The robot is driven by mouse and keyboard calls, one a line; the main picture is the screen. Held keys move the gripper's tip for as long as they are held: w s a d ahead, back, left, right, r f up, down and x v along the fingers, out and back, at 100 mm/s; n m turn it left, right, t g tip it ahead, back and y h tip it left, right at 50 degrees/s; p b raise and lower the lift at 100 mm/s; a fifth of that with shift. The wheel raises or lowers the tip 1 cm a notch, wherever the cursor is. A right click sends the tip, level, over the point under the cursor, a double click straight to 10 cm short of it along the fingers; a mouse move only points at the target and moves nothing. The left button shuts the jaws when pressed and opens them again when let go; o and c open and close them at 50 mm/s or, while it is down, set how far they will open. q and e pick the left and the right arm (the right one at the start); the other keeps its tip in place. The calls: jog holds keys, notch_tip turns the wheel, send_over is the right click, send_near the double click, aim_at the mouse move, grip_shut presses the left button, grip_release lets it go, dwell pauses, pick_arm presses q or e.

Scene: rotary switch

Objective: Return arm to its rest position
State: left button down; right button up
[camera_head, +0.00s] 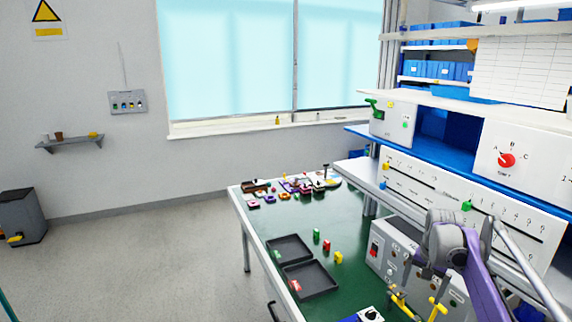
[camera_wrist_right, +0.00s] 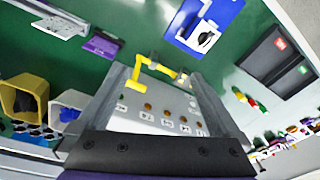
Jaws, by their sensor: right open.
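My right gripper (camera_wrist_right: 155,80) is open in the wrist view, its two grey fingers apart with nothing held between them. A grey panel box (camera_wrist_right: 155,115) with a row of knobs or sockets shows beyond and between the fingers. In the head view my right arm (camera_head: 483,285), purple and grey, reaches up at the lower right, in front of the equipment. A red rotary switch (camera_head: 506,160) marked A, B and C is on a white panel on the shelf, clear of the arm. Its exact setting is too small to tell. My left gripper is out of view.
The green bench (camera_head: 345,225) holds two black trays (camera_head: 309,279), small coloured blocks (camera_head: 327,246) and a blue box with a black knob (camera_wrist_right: 205,40). A yellow bracket (camera_wrist_right: 150,68) shows close to the fingers.

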jog(key=s+a+r+n+t, duration=0.2)
jog(key=s+a+n, duration=0.2)
jog(key=s+a, duration=0.85)
jog(key=s+a+f+n+t, duration=0.1)
jog(key=s+a+f+n, duration=0.1)
jog(key=s+f, duration=0.3)
jog(key=s+a+f+n+t, duration=0.1)
jog(key=s+a+f, duration=0.4)
jog(key=s, duration=0.8)
jog(key=shift+s+a+f+n, duration=0.15)
jog(key=shift+s+f+n, duration=0.15)
jog(key=shift+n, duration=0.5)
